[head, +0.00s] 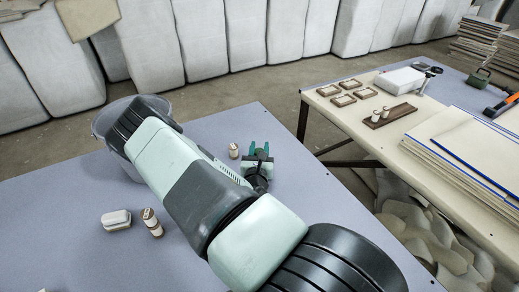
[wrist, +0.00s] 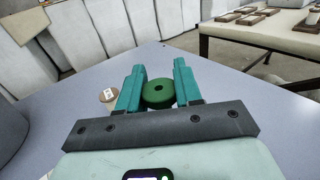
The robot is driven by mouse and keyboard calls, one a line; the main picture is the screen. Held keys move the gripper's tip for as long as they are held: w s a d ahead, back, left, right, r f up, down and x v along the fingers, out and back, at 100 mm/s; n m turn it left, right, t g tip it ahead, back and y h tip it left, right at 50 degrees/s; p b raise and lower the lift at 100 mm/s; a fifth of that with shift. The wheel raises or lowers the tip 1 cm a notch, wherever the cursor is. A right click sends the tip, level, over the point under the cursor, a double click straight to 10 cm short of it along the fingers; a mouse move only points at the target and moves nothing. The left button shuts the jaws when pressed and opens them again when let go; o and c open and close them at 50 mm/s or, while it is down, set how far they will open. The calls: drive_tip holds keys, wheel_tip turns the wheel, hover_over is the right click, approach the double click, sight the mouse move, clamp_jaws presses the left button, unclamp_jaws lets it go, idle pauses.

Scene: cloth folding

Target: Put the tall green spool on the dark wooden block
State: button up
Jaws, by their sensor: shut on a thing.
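In the head view my gripper (head: 259,149) is low over the grey-blue table, and the spool cannot be made out there.
A wood-and-white spool (head: 234,151) stands left of my gripper. A grey bin (head: 101,122) stands behind my arm. The cream table (head: 345,121) also holds small frames and boards; a gap separates the tables.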

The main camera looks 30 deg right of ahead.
drive_tip(key=shift+f, duration=0.2)
drive_tip(key=o, duration=1)
